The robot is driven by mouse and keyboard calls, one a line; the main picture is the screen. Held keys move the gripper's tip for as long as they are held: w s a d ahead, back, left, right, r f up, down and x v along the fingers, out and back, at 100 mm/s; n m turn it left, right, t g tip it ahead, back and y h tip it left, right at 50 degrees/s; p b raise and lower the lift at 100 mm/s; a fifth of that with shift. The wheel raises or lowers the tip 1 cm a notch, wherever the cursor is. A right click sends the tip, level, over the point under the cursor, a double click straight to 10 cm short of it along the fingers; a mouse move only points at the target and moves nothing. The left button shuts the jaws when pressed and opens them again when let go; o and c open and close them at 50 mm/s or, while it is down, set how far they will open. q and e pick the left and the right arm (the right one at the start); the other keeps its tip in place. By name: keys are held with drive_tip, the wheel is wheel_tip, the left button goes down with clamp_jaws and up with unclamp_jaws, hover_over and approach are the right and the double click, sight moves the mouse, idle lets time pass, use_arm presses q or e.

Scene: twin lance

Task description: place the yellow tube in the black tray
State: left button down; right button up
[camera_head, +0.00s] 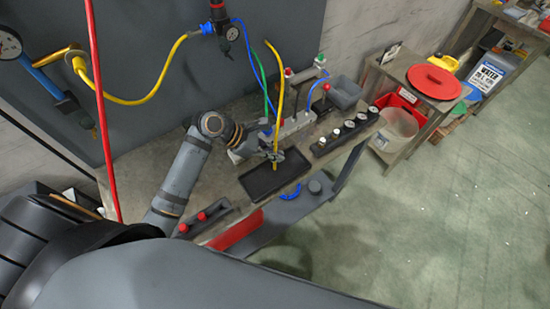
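The yellow tube (279,100) is long, thin and curved. It rises from my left gripper (275,156) and bends over at its upper end near the back wall. My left gripper appears shut on the tube's lower part, just above the black tray (258,186). The tray is shallow and rectangular and lies on the workbench; its visible floor looks empty. The fingertips are small here, and the gripper hides part of the tray's far side. My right gripper is not in view.
A green tube (262,80) and a blue tube (312,88) stand at a grey block behind the tray. A black gauge strip (345,133) lies to the right, and a holder with red knobs (205,217) to the left. A red hose (99,100) hangs at the left.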

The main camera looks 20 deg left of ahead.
use_arm(q)
drive_tip(key=shift+w+f+p, duration=0.15)
drive_tip(key=shift+f+p, duration=0.1)
drive_tip(key=shift+f, duration=0.7)
drive_tip(key=shift+w+f+p, duration=0.1)
drive_tip(key=shift+f+p, duration=0.1)
drive_tip(key=shift+f, duration=0.7)
drive_tip(key=c, duration=1.5)
unclamp_jaws()
drive_tip(key=shift+a, duration=0.1)
drive_tip(key=shift+v, duration=6)
